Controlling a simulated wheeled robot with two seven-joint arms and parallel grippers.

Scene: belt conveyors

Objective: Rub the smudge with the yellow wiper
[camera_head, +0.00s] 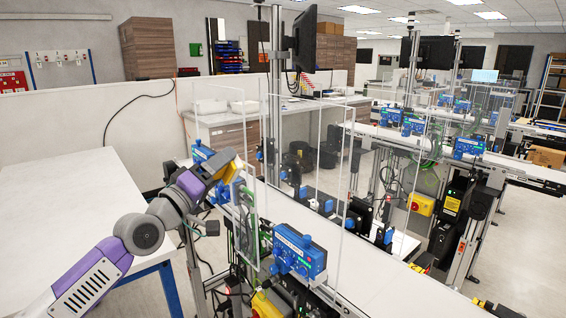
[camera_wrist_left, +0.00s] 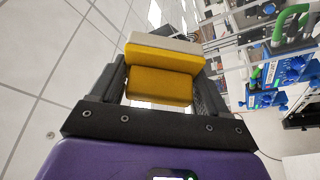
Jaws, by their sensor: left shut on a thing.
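The yellow wiper (camera_head: 222,163) is a block with a pale strip along one side. In the left wrist view the wiper (camera_wrist_left: 160,78) sits between the two dark fingers of my left gripper (camera_wrist_left: 160,90), which is shut on it. In the head view my left gripper (camera_head: 212,172) holds it raised at the left end of the near conveyor, beside a clear upright panel (camera_head: 243,120). I cannot tell whether the wiper touches the panel. I cannot make out a smudge in either view. My right gripper is not in view.
A white table (camera_head: 70,205) with blue legs stands at the left. A blue control box (camera_head: 299,252) sits on the near conveyor's side. Another clear panel (camera_head: 345,170) stands farther right. A metal post (camera_head: 275,90) carries a monitor (camera_head: 305,38). Grey floor is open between table and conveyor.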

